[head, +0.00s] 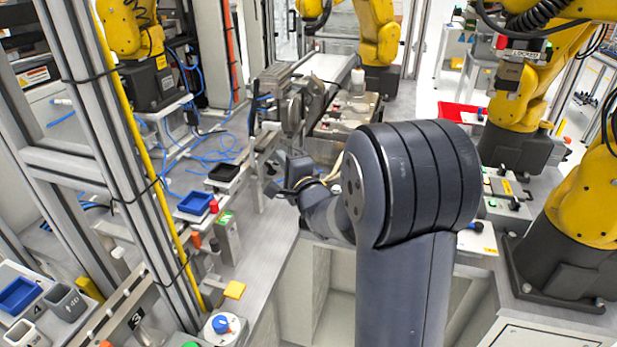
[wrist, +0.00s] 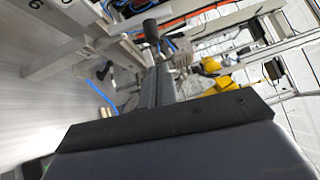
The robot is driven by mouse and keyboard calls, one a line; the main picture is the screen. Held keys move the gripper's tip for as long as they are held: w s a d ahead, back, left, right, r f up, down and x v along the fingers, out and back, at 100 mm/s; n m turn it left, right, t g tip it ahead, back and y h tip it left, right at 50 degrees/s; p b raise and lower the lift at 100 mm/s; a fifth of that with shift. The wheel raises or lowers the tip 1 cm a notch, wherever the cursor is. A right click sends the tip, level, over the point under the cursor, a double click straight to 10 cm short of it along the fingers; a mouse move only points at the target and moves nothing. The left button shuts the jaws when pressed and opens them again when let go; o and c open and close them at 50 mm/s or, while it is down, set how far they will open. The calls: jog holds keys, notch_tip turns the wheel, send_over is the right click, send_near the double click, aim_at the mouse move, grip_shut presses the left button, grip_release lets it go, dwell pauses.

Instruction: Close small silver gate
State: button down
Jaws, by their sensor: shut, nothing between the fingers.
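I cannot single out the small silver gate with certainty. In the head view, an upright grey metal piece (head: 292,113) stands at the end of the silver rail beyond my gripper, and it may be the gate. I cannot tell how far it is open. My gripper (head: 275,187) is dark, small and partly hidden behind my arm. It is near the bench's left-hand fixtures, in front of and below that metal piece, and looks apart from it. The fingers are shut and empty. In the wrist view my gripper's dark body fills the bottom, and the gate is not clear.
A black tray (head: 223,172) and a blue tray (head: 195,202) lie left of my gripper. A metal post with a yellow tube (head: 140,150) stands at the left. Yellow robot arms (head: 585,210) stand at the right and back. The grey bench strip (head: 262,262) is mostly clear.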

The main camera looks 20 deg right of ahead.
jog(key=shift+w+a+r, duration=0.1)
jog(key=shift+w+a, duration=0.25)
jog(key=shift+a, duration=0.25)
jog(key=shift+w+a+r, duration=0.1)
jog(key=shift+w+a, duration=0.25)
jog(key=shift+a, duration=0.2)
jog(key=shift+r+p, duration=0.1)
jog(key=shift+p, duration=0.2)
